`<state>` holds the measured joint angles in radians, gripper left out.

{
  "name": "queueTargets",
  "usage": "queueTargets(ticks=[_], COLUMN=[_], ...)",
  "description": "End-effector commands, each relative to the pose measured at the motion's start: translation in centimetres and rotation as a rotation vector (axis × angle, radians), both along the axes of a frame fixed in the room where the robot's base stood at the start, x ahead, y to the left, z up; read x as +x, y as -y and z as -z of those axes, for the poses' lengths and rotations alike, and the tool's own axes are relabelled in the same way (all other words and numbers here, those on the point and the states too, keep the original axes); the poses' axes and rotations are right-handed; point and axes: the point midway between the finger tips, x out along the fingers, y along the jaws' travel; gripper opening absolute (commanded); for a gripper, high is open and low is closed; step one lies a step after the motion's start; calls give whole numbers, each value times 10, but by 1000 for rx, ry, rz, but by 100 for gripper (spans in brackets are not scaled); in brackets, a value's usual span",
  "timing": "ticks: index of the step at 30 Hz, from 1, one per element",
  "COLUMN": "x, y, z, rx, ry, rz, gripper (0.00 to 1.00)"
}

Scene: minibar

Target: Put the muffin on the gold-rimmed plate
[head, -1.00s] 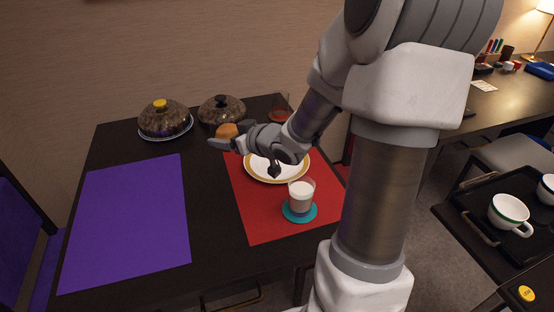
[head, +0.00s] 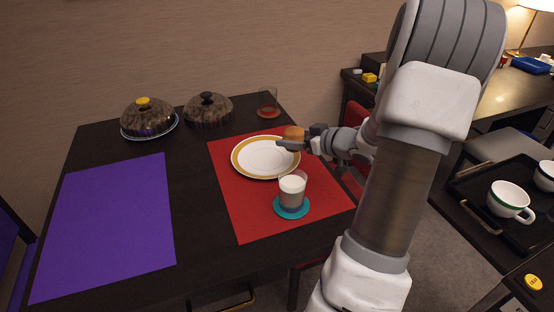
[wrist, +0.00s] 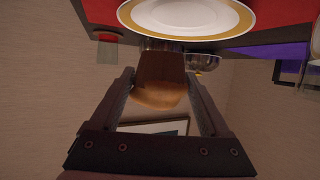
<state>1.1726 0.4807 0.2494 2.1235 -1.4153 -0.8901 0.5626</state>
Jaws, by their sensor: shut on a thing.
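The muffin (head: 293,132) is brown and sits between the fingers of my gripper (head: 288,143), above the right rim of the plate. In the wrist view the muffin (wrist: 160,82) is between the two fingers of my gripper (wrist: 162,88), which is shut on it. The gold-rimmed plate (head: 262,158) is white, empty, and lies on the red mat. It also shows at the top of the wrist view (wrist: 190,14).
A glass of milk (head: 292,188) stands on a teal coaster (head: 290,212) in front of the plate. Two domed covers (head: 148,118) (head: 208,110) and an empty glass (head: 267,101) stand at the back. The purple mat (head: 105,220) is bare.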

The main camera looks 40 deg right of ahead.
Motion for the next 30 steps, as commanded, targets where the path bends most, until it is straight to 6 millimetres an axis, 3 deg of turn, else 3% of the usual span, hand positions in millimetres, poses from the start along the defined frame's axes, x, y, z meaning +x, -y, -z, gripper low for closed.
queueTargets(ticks=[3, 9, 13, 20, 30], x=[23, 40, 42, 41, 41], y=[-12, -21, -21, -21, -21], z=[19, 28, 36, 67, 69], rx=[0, -2, 1, 0, -1], ry=[2, 0, 0, 1, 1], rz=[-3, -1, 1, 0, 0], gripper=[24, 24, 24, 24, 24])
